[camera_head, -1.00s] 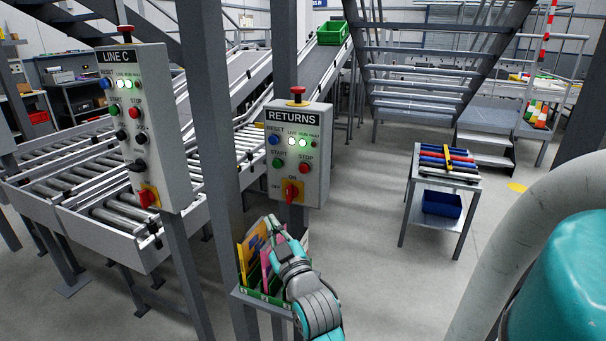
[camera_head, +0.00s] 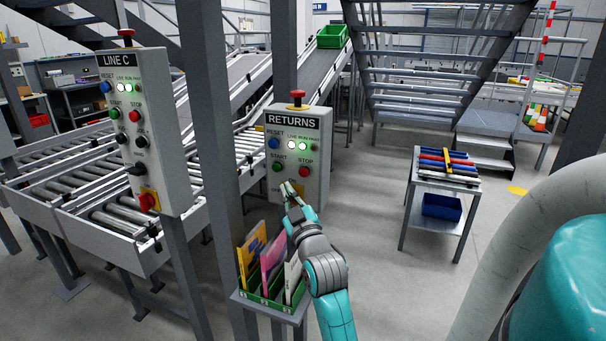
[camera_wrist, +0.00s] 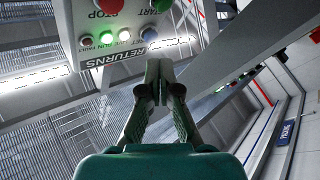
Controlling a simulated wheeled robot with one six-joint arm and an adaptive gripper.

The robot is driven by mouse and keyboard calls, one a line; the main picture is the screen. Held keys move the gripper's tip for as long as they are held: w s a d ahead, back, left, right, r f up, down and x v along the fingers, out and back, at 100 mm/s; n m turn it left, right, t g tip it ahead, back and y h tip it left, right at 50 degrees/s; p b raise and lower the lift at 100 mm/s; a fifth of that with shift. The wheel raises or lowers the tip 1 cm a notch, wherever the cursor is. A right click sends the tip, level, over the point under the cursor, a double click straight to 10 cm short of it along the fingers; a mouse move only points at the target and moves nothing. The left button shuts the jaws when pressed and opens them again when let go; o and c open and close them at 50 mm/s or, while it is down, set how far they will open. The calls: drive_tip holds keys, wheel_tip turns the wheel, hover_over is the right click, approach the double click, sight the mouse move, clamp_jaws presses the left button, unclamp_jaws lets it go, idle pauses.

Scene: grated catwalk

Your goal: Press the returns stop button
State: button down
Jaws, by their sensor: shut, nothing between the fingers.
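The grey RETURNS box (camera_head: 315,135) stands on a post in the middle of the head view. Its red stop button (camera_head: 303,172) is at the right, under the STOP label. The green start button (camera_head: 277,167) and blue reset button (camera_head: 274,143) are at the left. My gripper (camera_head: 287,187) is shut and empty, in front of the box's lower part, below and left of the stop button. It largely hides the on/off switch. In the wrist view the box appears upside down; the red stop button (camera_wrist: 108,6) is cut by the top edge, up and left of my fingertips (camera_wrist: 159,68).
A red mushroom button (camera_head: 297,95) tops the RETURNS box. The similar LINE C box (camera_head: 150,120) stands left, beyond a grey steel post (camera_head: 212,150). A green rack (camera_head: 270,299) with folders sits below my gripper.

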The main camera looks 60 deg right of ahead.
sight(302, 177)
drive_tip(key=shift+w+d, duration=0.15)
drive_tip(key=shift+d, duration=1.6)
drive_tip(key=shift+w+d, duration=0.1)
drive_tip(key=shift+d, duration=1.65)
drive_tip(key=shift+d, duration=0.15)
drive_tip(key=shift+d, duration=0.25)
drive_tip(key=shift+w+d, duration=0.1)
drive_tip(key=shift+d, duration=0.7)
drive_tip(key=shift+a, duration=1.2)
drive_tip(key=shift+s+a, duration=0.15)
drive_tip(key=shift+a, duration=1.1)
drive_tip(key=shift+s+a, duration=0.15)
drive_tip(key=shift+a, duration=1.1)
